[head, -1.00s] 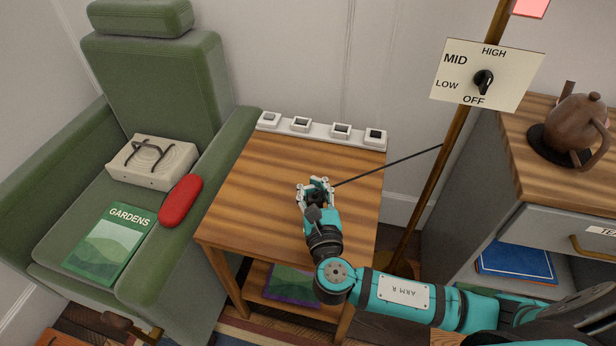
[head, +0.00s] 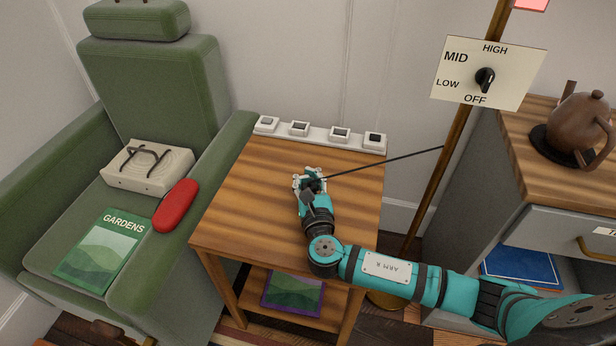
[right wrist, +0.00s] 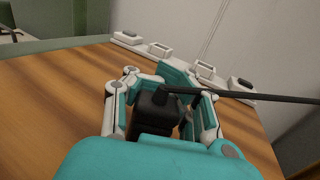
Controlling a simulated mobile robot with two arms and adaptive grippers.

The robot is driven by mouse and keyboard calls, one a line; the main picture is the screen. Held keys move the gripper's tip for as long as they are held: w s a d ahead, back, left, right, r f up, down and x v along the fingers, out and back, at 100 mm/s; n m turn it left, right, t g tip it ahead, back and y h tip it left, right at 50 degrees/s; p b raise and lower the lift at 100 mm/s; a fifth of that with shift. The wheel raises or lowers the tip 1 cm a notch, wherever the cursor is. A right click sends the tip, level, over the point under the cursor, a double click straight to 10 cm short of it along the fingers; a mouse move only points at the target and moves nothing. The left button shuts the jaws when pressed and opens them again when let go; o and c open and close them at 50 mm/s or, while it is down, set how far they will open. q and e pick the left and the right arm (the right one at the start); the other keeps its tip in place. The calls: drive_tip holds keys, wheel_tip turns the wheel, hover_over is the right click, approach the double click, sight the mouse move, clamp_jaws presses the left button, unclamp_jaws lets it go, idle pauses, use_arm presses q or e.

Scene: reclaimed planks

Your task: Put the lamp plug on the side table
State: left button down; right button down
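The lamp plug (right wrist: 158,112) is a small black block with a dark cord (head: 390,164) running right to the lamp pole. It sits between the fingers of my right gripper (head: 311,182), which is shut on it. The right wrist view shows the fingers on both sides of it. The gripper is over the back middle of the side table (head: 245,190), a striped wooden table with a lower shelf. Whether the plug touches the tabletop is hidden. My left gripper is not in view.
A white strip of several switches (head: 320,132) runs along the table's back edge. A green armchair (head: 150,70) with a red case (head: 176,206) stands left. The lamp pole (head: 440,170) with its dial sign and a cabinet with a teapot (head: 580,125) stand right. The table's left part is clear.

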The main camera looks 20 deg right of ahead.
drive_tip(key=shift+f, duration=0.1)
drive_tip(key=c, duration=1.3)
unclamp_jaws()
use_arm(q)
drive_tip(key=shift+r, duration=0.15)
use_arm(e)
drive_tip(key=shift+o, duration=0.2)
